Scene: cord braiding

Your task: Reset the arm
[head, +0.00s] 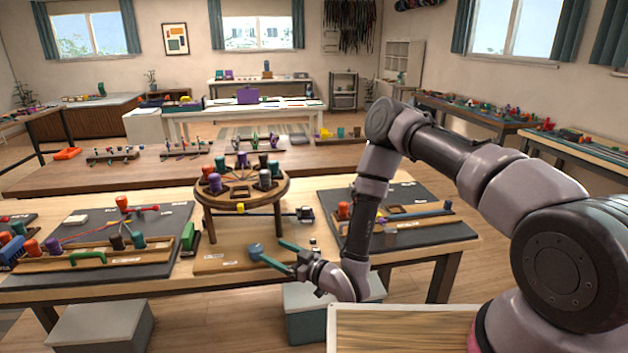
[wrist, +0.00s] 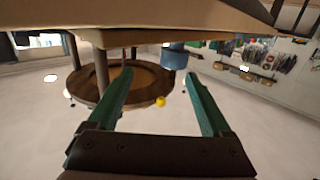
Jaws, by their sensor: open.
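My gripper (head: 268,247) is open, with two green fingers spread apart above the front of the wooden table (head: 130,291). In the wrist view my gripper (wrist: 159,72) shows nothing between its fingers that it clearly holds. A blue bobbin (head: 255,251) is close to the left fingertip in the head view. A blue cylinder (wrist: 174,57) shows beyond the fingertips in the wrist view, nearer the right finger. I cannot tell whether a finger touches it. My arm is bent, reaching down from the right.
A round wooden braiding stand (head: 241,190) with several coloured bobbins stands behind the gripper. Dark mats (head: 402,236) with cords and bobbins lie left and right. A green block (head: 189,238) is at left. A pale wooden surface (head: 400,330) is at the front.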

